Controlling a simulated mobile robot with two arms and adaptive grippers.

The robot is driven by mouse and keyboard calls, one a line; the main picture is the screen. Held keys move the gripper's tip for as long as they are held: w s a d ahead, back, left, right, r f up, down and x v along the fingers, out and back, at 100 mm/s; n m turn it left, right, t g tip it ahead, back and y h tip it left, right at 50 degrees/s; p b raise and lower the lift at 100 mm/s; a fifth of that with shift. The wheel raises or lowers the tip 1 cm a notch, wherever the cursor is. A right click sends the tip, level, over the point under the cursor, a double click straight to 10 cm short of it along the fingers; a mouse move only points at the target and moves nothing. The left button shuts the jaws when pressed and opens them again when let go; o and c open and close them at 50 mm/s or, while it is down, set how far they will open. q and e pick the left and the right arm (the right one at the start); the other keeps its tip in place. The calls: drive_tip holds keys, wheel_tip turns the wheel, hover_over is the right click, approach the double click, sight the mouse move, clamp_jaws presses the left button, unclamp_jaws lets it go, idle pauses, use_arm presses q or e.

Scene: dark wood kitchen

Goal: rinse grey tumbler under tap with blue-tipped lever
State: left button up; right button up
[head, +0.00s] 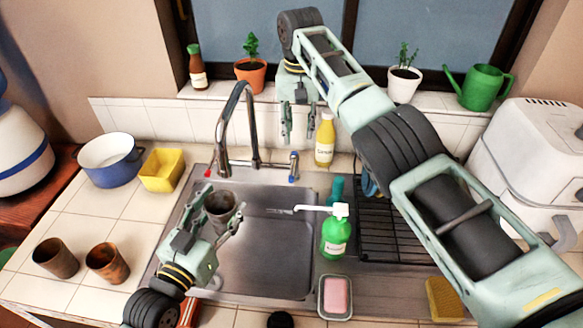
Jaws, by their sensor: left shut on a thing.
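The grey tumbler (221,204) is between the fingers of my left gripper (226,228), which is shut on it over the left part of the sink (262,255). The tumbler's mouth faces up, and the fingers hide part of its side. No water stream shows. The blue-tipped lever (293,168) stands right of the tap, and a red-tipped lever (208,173) stands left. My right gripper (299,134) is open and empty, pointing down above and behind the blue-tipped lever.
A green soap bottle (336,238) and a pink soap in a dish (336,297) are at the sink's right. A dark drying rack (400,235) lies partly under my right arm. Two brown cups (106,262) stand left.

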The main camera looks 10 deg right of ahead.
sight(292, 172)
drive_tip(key=shift+g, duration=0.3)
drive_tip(key=f, duration=0.4)
drive_tip(key=s+a+f, duration=0.1)
drive_tip(key=f, duration=0.3)
drive_tip(key=a+f, duration=0.1)
drive_tip(key=f, duration=0.3)
drive_tip(key=shift+s+f, duration=0.15)
drive_tip(key=shift+f, duration=0.05)
clamp_jaws()
